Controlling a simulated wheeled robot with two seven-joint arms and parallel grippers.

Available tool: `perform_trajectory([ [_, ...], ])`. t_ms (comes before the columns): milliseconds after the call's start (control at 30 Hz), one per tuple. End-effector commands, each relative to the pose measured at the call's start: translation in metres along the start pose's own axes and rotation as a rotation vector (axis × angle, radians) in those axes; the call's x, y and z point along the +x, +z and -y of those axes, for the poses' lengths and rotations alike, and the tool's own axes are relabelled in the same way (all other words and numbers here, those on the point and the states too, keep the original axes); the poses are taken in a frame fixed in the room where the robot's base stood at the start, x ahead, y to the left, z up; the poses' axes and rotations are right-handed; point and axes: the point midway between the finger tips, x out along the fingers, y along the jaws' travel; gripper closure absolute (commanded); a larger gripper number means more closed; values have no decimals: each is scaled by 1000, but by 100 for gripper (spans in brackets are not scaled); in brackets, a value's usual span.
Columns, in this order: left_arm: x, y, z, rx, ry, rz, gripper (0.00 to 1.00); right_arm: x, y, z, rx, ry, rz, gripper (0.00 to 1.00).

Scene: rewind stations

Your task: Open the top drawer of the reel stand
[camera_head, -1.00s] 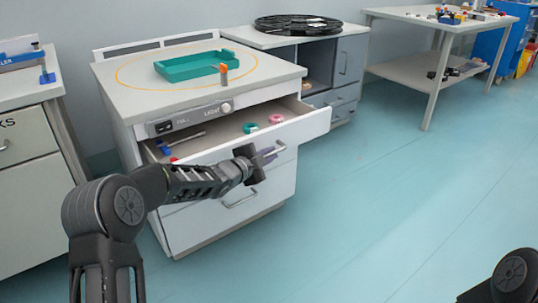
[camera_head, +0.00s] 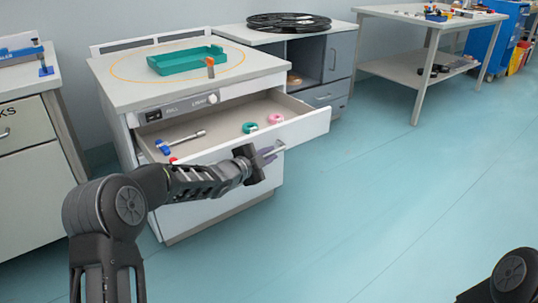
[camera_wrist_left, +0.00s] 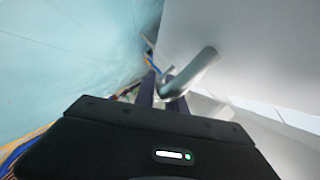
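The white drawer stand (camera_head: 112,93) stands at the left centre of the head view. Its top drawer (camera_head: 309,127) is pulled well out, with the inside showing. In it lie a blue-and-metal tool (camera_head: 188,138), a green ring (camera_head: 249,128) and a pink ring (camera_head: 276,118). My left gripper (camera_head: 266,158) is at the drawer front, with its fingers around the drawer's handle (camera_head: 277,150). The handle (camera_wrist_left: 198,69) and the left gripper (camera_wrist_left: 158,84) also show in the left wrist view, with the bar between the fingers. My right gripper is out of the head view.
A teal tray (camera_head: 187,60) and an orange-topped post (camera_head: 210,67) are on the stand's top. A grey cabinet (camera_head: 342,62) with a black reel (camera_head: 289,22) stands behind to the right. A worktable (camera_head: 400,12) is farther right.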

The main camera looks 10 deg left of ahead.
Motion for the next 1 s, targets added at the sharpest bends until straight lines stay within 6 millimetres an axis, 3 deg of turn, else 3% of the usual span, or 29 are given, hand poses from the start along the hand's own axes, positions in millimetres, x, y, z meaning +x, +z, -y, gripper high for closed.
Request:
perform_trajectory([
  [200, 0, 0, 0, -1, 0, 0, 66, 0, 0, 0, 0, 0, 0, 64],
  [567, -5, 0, 2, -1, -1, 0, 66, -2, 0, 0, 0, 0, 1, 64],
  [1000, -68, 0, 2, -1, -1, 1, 66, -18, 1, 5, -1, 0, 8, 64],
])
